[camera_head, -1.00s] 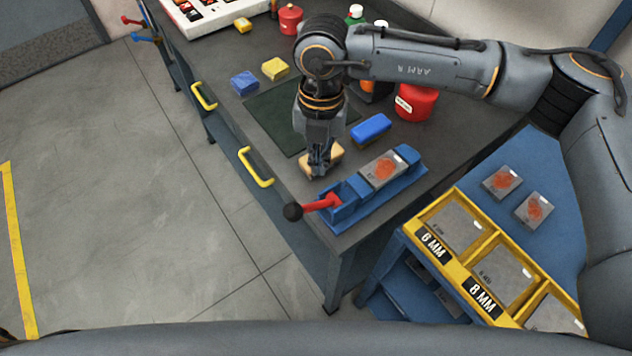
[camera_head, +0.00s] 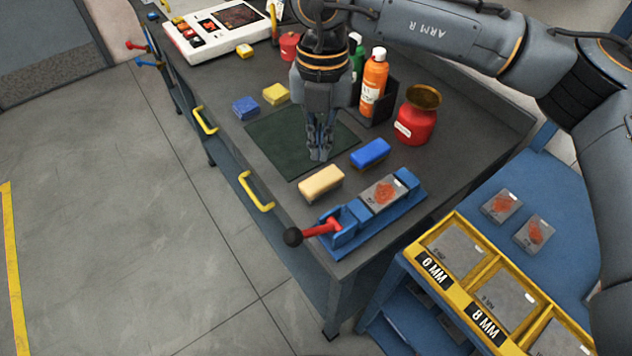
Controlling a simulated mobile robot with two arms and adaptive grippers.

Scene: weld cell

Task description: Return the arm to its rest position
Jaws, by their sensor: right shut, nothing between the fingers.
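My right arm (camera_head: 430,30) comes in from the upper right and bends down over the dark workbench. My right gripper (camera_head: 318,155) points down, shut and empty, above the dark green mat (camera_head: 268,135). A tan block (camera_head: 321,183) lies on the bench just in front of the gripper, apart from it. A blue block (camera_head: 370,153) lies to the gripper's right. My left gripper is not in view.
A blue vise (camera_head: 405,202) with a red handle holds a rust-marked plate (camera_head: 383,192). Orange bottle (camera_head: 373,80) and red pot (camera_head: 416,115) stand behind. A yellow bin rack (camera_head: 455,290) is at lower right. Open floor lies left.

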